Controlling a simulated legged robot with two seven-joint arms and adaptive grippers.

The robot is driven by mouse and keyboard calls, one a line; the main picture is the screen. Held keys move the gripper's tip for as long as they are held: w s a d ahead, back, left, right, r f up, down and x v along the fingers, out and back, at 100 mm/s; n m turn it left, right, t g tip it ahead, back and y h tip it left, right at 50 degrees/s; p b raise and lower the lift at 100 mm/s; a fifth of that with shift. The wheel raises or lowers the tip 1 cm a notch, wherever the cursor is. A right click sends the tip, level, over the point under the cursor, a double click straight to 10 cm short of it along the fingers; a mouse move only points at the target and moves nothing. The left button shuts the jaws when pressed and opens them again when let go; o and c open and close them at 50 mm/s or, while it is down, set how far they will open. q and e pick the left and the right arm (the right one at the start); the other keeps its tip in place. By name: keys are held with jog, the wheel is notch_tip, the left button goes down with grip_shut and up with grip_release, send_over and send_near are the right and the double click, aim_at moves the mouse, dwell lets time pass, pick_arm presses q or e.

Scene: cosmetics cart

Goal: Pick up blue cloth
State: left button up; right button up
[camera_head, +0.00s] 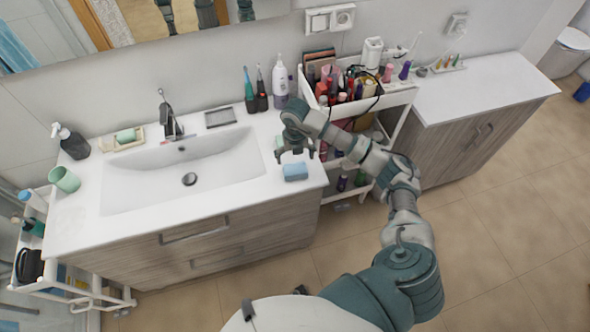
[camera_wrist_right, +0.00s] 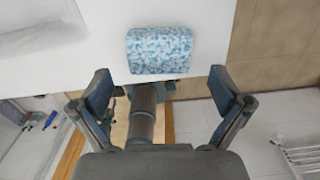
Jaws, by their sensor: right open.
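The blue cloth (camera_head: 295,172) is a small, light-blue folded block near the right front corner of the white sink counter. In the right wrist view the cloth (camera_wrist_right: 159,50) shows a mottled blue-and-white surface and lies just beyond the fingertips, between their lines. My right gripper (camera_head: 294,153) is open and empty, above and just behind the cloth in the head view. Its spread fingers (camera_wrist_right: 165,92) show on both sides in the wrist view, apart from the cloth. My left gripper is in neither view.
The sink basin (camera_head: 185,170) lies left of the cloth. Bottles (camera_head: 280,82) stand at the counter's back right. A crowded white cart (camera_head: 397,99) stands right of the counter, close to my right arm. A green cup (camera_head: 64,179) stands far left.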

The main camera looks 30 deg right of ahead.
aim_at(295, 168)
jog(key=shift+d+f, duration=0.15)
jog(key=shift+f, duration=0.3)
jog(key=shift+s+d+f, duration=0.1)
jog(key=shift+s+f, duration=0.05)
jog(key=shift+f, duration=0.7)
jog(key=f, duration=0.1)
jog(key=a+f+p, duration=0.1)
jog(key=f, duration=0.1)
jog(key=shift+f, duration=0.1)
jog(key=shift+a+f, duration=0.15)
jog(key=shift+d+f, duration=0.1)
jog(key=shift+d, duration=0.3)
jog(key=c, duration=0.9)
jog(key=shift+s, duration=0.1)
jog(key=shift+c, duration=0.2)
jog(key=shift+a+r, duration=0.15)
jog(key=shift+r, duration=0.2)
notch_tip(295, 168, up, 3)
jog(key=shift+r+b, duration=0.1)
jog(key=shift+b, duration=0.3)
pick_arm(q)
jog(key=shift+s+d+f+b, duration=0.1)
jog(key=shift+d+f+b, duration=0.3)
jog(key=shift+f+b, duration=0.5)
pick_arm(e)
jog(key=s+a+r, duration=0.1)
jog(key=s+a, duration=0.9)
jog(key=a, duration=0.2)
jog(key=shift+s+r, duration=0.15)
